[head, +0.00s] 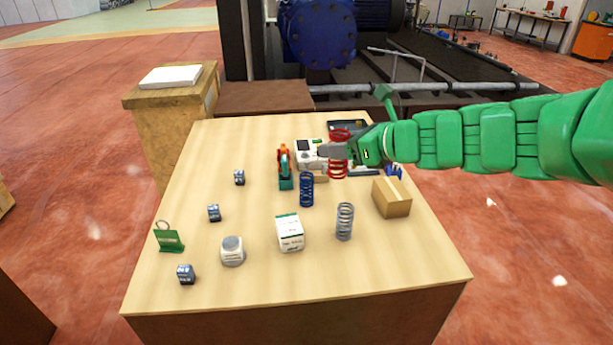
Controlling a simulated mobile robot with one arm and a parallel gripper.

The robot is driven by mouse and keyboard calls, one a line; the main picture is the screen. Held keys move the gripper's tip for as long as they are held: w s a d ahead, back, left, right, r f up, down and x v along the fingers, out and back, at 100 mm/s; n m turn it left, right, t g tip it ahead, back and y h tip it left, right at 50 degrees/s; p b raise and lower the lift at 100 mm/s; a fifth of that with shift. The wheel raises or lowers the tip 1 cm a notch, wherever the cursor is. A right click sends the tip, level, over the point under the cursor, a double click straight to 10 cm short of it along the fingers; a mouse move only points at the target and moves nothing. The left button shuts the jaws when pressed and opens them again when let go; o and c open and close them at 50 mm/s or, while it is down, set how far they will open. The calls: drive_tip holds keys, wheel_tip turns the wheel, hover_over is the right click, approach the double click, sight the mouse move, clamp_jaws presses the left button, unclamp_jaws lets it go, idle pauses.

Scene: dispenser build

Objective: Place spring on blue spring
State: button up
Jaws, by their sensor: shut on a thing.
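The blue spring (306,189) stands upright on the table, left of the middle right area. My gripper (331,151) comes in from the right and is shut on a red spring (338,168). The red spring is upright, behind and to the right of the blue spring and apart from it in the picture. My gripper's fingers cover its middle. A grey spring (344,221) stands upright on the table, nearer the front and right of the blue spring.
A green-and-orange dispenser-like item (285,168) stands just left of the blue spring. The front edge is clear.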

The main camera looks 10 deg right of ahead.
sight(331, 131)
drive_tip(key=w+a, duration=0.1)
drive_tip(key=w+a+r, duration=0.1)
drive_tip(key=w+a, duration=0.1)
drive_tip(key=shift+a+r, duration=0.3)
drive_tip(key=shift+a, duration=0.05)
drive_tip(key=shift+w+a+f, duration=0.15)
drive_tip(key=shift+w+f, duration=1.95)
drive_tip(key=shift+w, duration=0.05)
drive_tip(key=shift+w+a+f, duration=0.2)
drive_tip(key=shift+w+f, duration=1.85)
drive_tip(key=shift+w, duration=0.1)
drive_tip(key=shift+w+a+f, duration=0.15)
drive_tip(key=shift+w+f, duration=1.95)
drive_tip(key=shift+w, duration=0.05)
drive_tip(key=shift+f, duration=0.1)
drive_tip(key=o, duration=1.1)
